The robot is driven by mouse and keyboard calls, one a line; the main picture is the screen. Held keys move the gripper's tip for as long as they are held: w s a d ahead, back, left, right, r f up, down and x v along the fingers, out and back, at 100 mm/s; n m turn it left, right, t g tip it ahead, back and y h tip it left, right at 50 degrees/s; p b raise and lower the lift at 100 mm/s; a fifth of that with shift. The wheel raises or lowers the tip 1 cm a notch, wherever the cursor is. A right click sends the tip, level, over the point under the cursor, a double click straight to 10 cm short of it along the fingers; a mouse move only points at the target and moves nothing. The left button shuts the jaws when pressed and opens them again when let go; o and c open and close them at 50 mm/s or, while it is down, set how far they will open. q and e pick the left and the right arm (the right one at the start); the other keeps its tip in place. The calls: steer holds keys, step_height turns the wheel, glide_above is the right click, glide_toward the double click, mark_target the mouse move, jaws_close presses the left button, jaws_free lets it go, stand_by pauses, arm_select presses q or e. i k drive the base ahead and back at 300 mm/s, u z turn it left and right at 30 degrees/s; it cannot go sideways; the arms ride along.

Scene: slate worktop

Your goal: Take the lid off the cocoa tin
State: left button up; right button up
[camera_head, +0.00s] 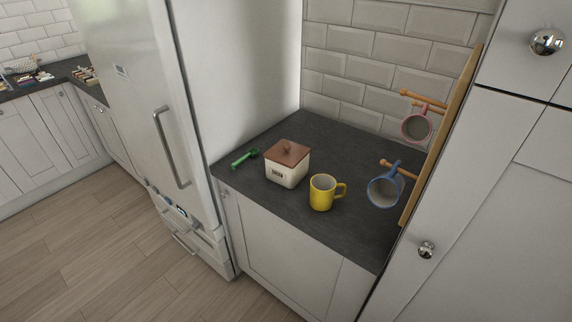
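The cocoa tin (287,174) is a cream square canister with a dark label on its front. It stands upright on the slate worktop (330,143). Its brown lid (288,152) sits on top and has a small knob in the middle. Neither of my grippers shows in the head view, so nothing of mine is seen touching the tin or the lid.
A yellow mug (322,193) stands right of the tin, near the worktop's front edge. A green utensil (244,159) lies to the left. A pink mug (417,126) and a blue mug (386,188) hang on wooden pegs at right. A fridge (150,110) borders the left.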

mark_target(286, 153)
steer(key=u, duration=1.85)
steer(key=i, duration=2.05)
steer(key=z, duration=2.45)
